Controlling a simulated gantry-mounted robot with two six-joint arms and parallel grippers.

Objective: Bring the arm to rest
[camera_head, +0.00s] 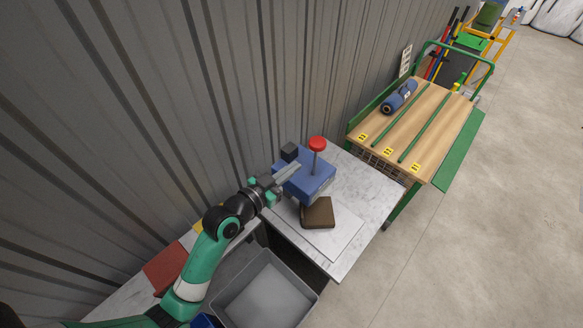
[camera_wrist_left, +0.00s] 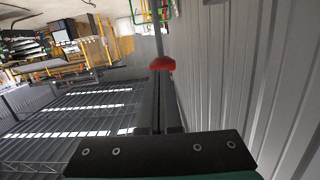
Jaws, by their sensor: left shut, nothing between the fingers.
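My left arm comes in from the lower left, and its gripper (camera_head: 296,167) is shut and empty. The gripper is at the blue box-shaped device (camera_head: 312,184), which has a red knob (camera_head: 317,143) on a thin upright rod. The fingers overlap the device's left side in the head view; I cannot tell whether they touch it. In the left wrist view the closed fingers (camera_wrist_left: 160,100) point toward the red knob (camera_wrist_left: 162,63), just past their tips. My right gripper is not in view.
A brown block (camera_head: 318,212) lies on the marble-topped table (camera_head: 355,183) in front of the device. A grey bin (camera_head: 264,291) stands below. A blue roll (camera_head: 399,96) lies on the wooden bench (camera_head: 437,118) with green strips. A corrugated wall (camera_head: 240,80) runs close behind.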

